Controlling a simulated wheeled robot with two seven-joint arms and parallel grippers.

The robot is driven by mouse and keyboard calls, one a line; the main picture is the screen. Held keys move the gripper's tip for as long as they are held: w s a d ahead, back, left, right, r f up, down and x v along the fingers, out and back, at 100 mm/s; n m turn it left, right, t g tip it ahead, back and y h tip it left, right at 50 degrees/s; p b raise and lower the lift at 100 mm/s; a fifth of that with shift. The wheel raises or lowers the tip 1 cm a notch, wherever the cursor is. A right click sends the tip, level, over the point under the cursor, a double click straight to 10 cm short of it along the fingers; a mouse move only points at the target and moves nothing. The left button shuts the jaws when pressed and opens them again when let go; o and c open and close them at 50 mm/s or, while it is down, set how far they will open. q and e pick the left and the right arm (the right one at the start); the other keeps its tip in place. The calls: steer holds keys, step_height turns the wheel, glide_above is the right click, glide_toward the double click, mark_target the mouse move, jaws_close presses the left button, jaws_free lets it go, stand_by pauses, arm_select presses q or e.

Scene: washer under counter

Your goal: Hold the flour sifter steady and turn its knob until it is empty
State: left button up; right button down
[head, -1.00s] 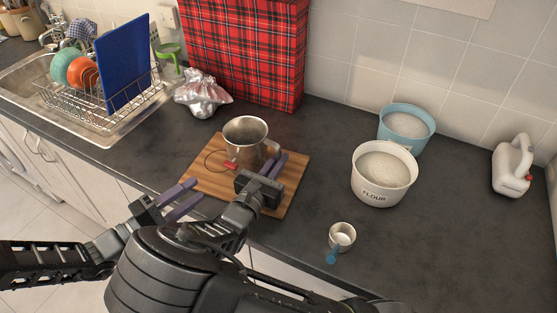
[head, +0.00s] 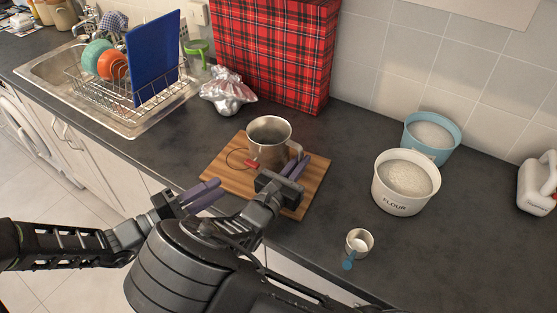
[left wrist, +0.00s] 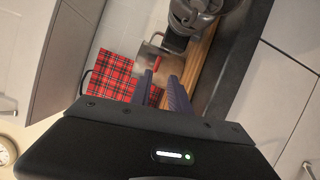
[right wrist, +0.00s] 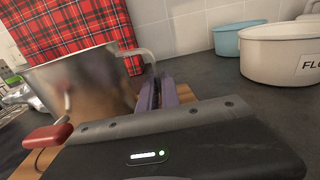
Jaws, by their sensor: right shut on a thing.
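The flour sifter (head: 268,140) is a metal cup standing on the wooden board (head: 222,178). Its red knob (head: 251,163) sits on a thin wire crank at the near left side. The knob also shows in the right wrist view (right wrist: 48,136). My right gripper (head: 291,168) is shut on the sifter's handle (right wrist: 149,65), at the sifter's right side. My left gripper (head: 200,196) is open and empty, in front of the board's near left edge, apart from the sifter and knob. In the left wrist view its fingers (left wrist: 161,92) point toward the sifter and red knob. The sifter's contents are hidden.
A flour tub (head: 400,198), a blue tub (head: 433,136) and a small metal cup (head: 359,243) stand to the right. A crumpled foil bag (head: 228,92), plaid box (head: 272,55) and dish rack (head: 140,85) are behind and left. The counter left of the board is clear.

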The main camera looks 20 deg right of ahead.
arm_select(q)
steer(key=s+g, duration=0.1)
steer(key=s+f+m+g, duration=0.1)
steer(key=s, duration=0.1)
steer(key=s+d+f+m+g+y, duration=0.1)
steer(key=shift+s, duration=0.25)
jaws_close()
steer(key=s+a+f+m+g+y, duration=0.1)
steer(key=s+a+f+m+y, duration=0.2)
steer(key=a+f+m+y, duration=0.4)
steer(key=w+d+r+m+t+y, duration=0.1)
steer(key=w+r+m+t, duration=0.1)
steer(key=w+r+t, duration=0.65)
steer(key=s+d+r+m+h, duration=0.3)
steer(key=d+r, duration=0.3)
steer(key=r, duration=0.4)
steer(key=shift+s+r+m+g, duration=0.25)
steer(key=shift+m+g, duration=0.2)
steer(key=shift+m, duration=0.35)
